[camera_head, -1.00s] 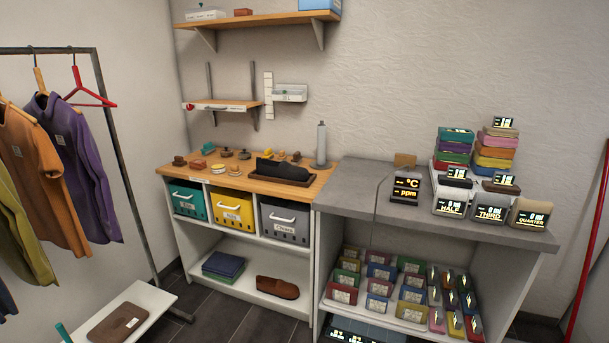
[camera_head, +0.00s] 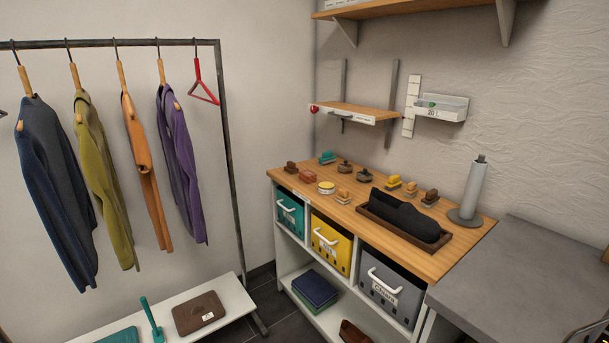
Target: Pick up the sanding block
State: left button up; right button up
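Several small blocks and brushes stand on the wooden counter top (camera_head: 455,262). Among them are a teal piece (camera_head: 327,157), a reddish-brown block (camera_head: 307,176), a dark brown piece (camera_head: 291,167), a yellow-topped piece (camera_head: 393,181) and a tan-and-brown piece (camera_head: 343,195). They are too small here to tell which one is the sanding block.
A dark shoe-like form (camera_head: 405,215) lies in a brown tray on the counter, beside a grey upright roll (camera_head: 473,188). A clothes rack (camera_head: 229,160) and a low white bench (camera_head: 232,297) stand left. A grey counter (camera_head: 515,270) adjoins at right.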

aim_at(291, 169)
jog(key=i+l+u, duration=0.2)
jog(key=l, duration=0.2)
jog(key=i+j+u, duration=0.1)
jog(key=i, duration=0.45)
jog(key=i+j+u, duration=0.1)
jog(key=i+j, duration=0.2)
jog(key=i, duration=0.3)
jog(key=i+j+u, duration=0.1)
jog(key=i, duration=0.5)
